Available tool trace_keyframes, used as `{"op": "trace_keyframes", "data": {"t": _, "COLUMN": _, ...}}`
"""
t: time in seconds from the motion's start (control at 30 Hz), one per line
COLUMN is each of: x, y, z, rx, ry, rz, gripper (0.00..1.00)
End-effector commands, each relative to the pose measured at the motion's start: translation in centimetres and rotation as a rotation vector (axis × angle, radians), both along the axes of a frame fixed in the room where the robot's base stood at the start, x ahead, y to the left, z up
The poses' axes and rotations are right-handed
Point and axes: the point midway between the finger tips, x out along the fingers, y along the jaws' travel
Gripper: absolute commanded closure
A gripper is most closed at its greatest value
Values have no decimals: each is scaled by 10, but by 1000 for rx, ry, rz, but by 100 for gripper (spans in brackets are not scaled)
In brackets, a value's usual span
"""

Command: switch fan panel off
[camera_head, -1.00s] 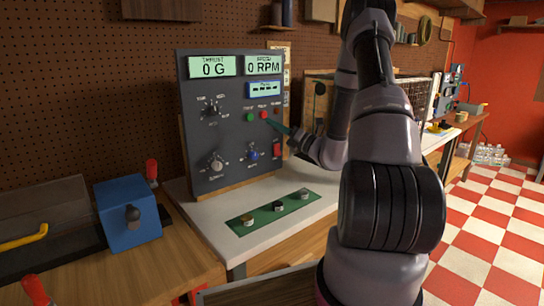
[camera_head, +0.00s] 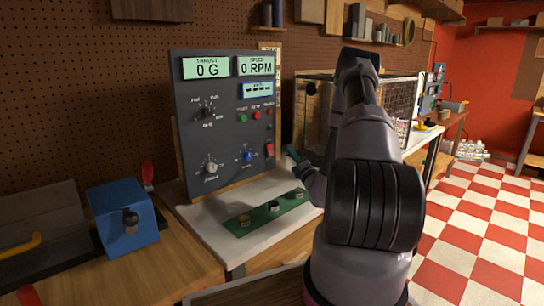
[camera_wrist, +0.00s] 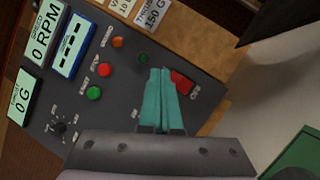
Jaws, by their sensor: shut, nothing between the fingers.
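The dark grey fan panel (camera_head: 222,135) stands upright on the bench. Its displays read 0 G (camera_head: 206,68) and 0 RPM (camera_head: 255,66); a small blue-framed display (camera_head: 257,90) shows dashes. Below them are a green button (camera_head: 243,118) and a red button (camera_head: 256,115). A red rocker switch (camera_head: 269,150) sits at the panel's lower right. In the wrist view the switch (camera_wrist: 183,83) lies just beside the teal fingertips and is partly covered by them. My gripper (camera_wrist: 156,72) is shut and empty, in front of the panel; contact cannot be told. It also shows in the head view (camera_head: 292,153).
A green strip with several knobs (camera_head: 290,206) lies on the white bench top before the panel. A blue box (camera_head: 124,217) stands at the left. A wire-mesh enclosure (camera_head: 398,95) stands behind my arm.

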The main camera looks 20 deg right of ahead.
Motion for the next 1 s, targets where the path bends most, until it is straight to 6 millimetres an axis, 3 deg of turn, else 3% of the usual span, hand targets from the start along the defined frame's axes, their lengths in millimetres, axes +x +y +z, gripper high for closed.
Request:
{"op": "trace_keyframes", "data": {"t": 0.6, "x": 64, "y": 23, "z": -31, "rx": -1, "ry": -2, "rz": 1, "gripper": 100}}
{"op": "trace_keyframes", "data": {"t": 1.0, "x": 73, "y": 27, "z": -36, "rx": 0, "ry": 0, "rz": 1, "gripper": 100}}
